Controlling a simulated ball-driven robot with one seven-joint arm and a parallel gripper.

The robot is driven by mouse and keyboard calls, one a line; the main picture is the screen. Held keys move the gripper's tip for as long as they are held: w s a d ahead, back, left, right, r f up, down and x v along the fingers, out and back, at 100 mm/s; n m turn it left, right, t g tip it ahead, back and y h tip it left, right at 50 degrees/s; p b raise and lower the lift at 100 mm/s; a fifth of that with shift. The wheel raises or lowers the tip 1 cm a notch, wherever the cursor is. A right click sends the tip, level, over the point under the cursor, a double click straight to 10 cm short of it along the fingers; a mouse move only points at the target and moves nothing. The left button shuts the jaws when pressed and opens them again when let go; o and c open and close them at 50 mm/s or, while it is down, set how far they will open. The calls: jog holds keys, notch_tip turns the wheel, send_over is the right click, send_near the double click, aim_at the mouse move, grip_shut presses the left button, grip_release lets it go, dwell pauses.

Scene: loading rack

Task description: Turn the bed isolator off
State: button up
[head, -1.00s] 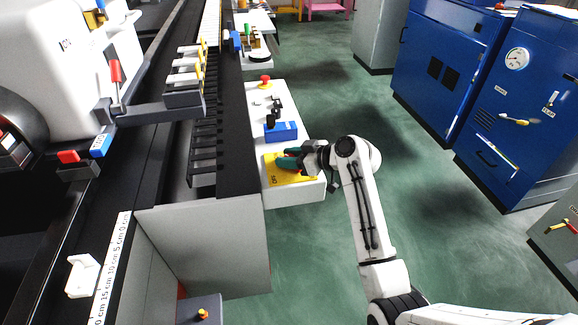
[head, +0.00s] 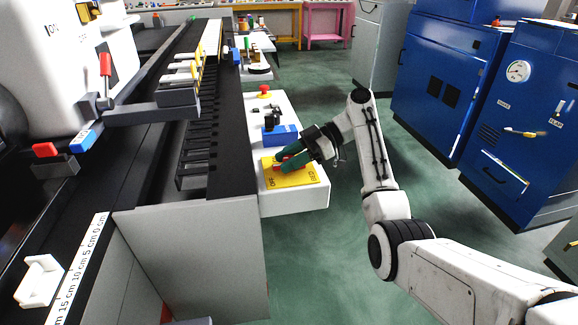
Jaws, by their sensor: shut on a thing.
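The bed isolator (head: 292,181) is a yellow plate with dark lettering on top of the white control box, near its front end. "OFF" reads along the plate's left side. A small bit of red, likely the isolator's handle, shows at my fingertips. My gripper (head: 284,164), with dark teal fingers, reaches in from the right, low over the plate's back half. It is shut on the handle, which the fingers mostly hide. I cannot tell the handle's exact angle.
A blue block with a black knob (head: 279,134) stands just behind the isolator on the white box (head: 296,203). A red button (head: 264,90) is farther back. The machine bed's dark rail (head: 228,150) runs along the left. Green floor (head: 350,225) is clear to the right, before blue cabinets (head: 447,80).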

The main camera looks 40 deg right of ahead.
jog(key=shift+f+n+g, duration=0.1)
jog(key=shift+n+g, duration=0.3)
jog(key=shift+g, duration=0.1)
jog(key=o, duration=0.9)
jog(key=shift+o, duration=0.2)
jog(key=v, duration=1)
jog(key=shift+d, duration=0.4)
jog(key=shift+s, duration=0.1)
